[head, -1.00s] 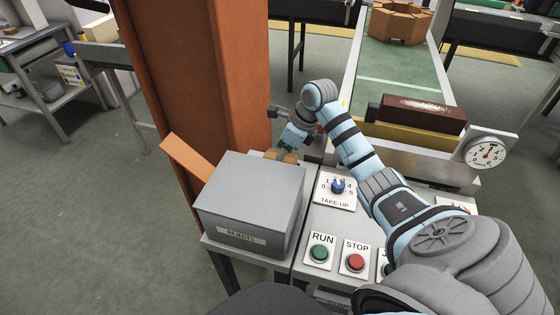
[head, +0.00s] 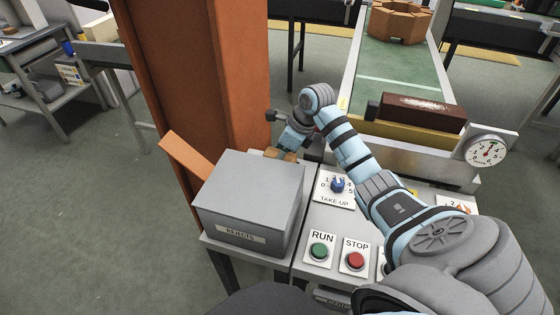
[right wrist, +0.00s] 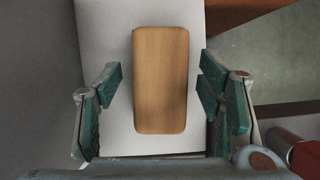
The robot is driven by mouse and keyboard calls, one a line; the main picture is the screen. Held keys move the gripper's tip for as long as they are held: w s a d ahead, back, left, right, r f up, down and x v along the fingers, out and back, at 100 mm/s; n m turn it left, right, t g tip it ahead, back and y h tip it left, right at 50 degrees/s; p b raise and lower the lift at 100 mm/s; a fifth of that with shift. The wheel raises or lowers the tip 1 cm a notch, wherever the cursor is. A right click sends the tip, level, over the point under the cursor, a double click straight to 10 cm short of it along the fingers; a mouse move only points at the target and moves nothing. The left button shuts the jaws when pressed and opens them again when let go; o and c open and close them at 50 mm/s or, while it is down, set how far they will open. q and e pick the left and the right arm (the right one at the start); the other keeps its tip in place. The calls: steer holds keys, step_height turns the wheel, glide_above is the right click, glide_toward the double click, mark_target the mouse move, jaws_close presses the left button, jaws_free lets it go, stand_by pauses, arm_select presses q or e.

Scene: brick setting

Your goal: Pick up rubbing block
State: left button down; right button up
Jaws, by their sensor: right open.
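The rubbing block is a tan wooden block with rounded corners (right wrist: 161,80), lying on a pale grey surface in the right wrist view. In the head view a small part of it (head: 272,153) shows behind the grey rejects box. My right gripper (right wrist: 160,95) is open, with one green-padded finger on each side of the block and a gap on both sides. In the head view my right gripper (head: 284,151) points down behind the box, its fingertips partly hidden. My left gripper is not in view.
The grey rejects box (head: 250,188) stands close in front of my right gripper. An orange column (head: 210,75) rises just to the left. The panel with the take-up dial (head: 337,185), run button (head: 319,251) and stop button (head: 354,260) lies to the right. A dark red brick (head: 423,112) lies beyond.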

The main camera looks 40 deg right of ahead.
steer(key=c, duration=1.4)
steer(key=shift+o, duration=0.2)
steer(key=shift+r, duration=0.2)
step_height(320, 180, up, 20)
steer(key=p, duration=0.9)
steer(key=shift+r, duration=0.15)
steer(key=o, duration=0.8)
steer(key=c, duration=0.4)
steer(key=shift+c, duration=0.2)
